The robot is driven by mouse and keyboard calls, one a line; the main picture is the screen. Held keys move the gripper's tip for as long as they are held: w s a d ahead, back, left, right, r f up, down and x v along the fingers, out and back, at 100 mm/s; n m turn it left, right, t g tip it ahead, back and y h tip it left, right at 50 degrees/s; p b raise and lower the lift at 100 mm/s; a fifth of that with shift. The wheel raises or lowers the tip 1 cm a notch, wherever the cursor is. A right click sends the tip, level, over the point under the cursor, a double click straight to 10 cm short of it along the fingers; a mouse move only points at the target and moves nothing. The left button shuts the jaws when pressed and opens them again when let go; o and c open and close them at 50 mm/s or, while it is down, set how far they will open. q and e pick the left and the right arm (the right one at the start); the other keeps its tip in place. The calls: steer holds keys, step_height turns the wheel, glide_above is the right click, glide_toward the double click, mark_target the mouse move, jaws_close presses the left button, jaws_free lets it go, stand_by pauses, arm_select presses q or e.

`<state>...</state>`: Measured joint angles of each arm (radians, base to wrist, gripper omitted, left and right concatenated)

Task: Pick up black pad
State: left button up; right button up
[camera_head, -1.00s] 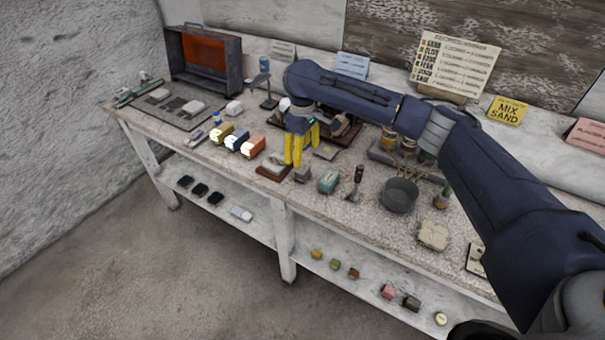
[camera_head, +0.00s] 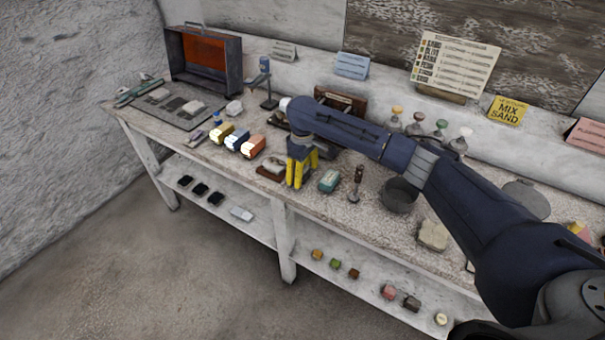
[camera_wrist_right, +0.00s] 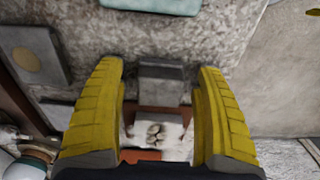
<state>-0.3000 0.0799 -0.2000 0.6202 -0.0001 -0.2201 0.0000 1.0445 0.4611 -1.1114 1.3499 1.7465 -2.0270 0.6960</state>
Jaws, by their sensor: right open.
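Three small black pads lie in a row on the lower shelf at left: one (camera_head: 185,181), a middle one (camera_head: 200,190) and one at right (camera_head: 215,199). My right gripper (camera_head: 295,185) is open and points down at the front of the tabletop, above and to the right of those pads. In the right wrist view a dark grey block (camera_wrist_right: 160,88) lies between the open yellow fingers (camera_wrist_right: 161,72), not visibly gripped. In the head view the gripper hides this block. I cannot tell whether it is a pad. My left gripper is out of view.
A teal block (camera_head: 329,181) stands just right of the gripper, and a stone piece on a brown base (camera_head: 271,168) just left. A small stand (camera_head: 356,184) and a grey bowl (camera_head: 399,197) are further right.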

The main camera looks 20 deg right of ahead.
steer(key=shift+f, duration=0.2)
steer(key=c, duration=1.1)
step_height(320, 180, up, 20)
stand_by(0.5)
steer(key=o, duration=0.4)
steer(key=c, duration=0.4)
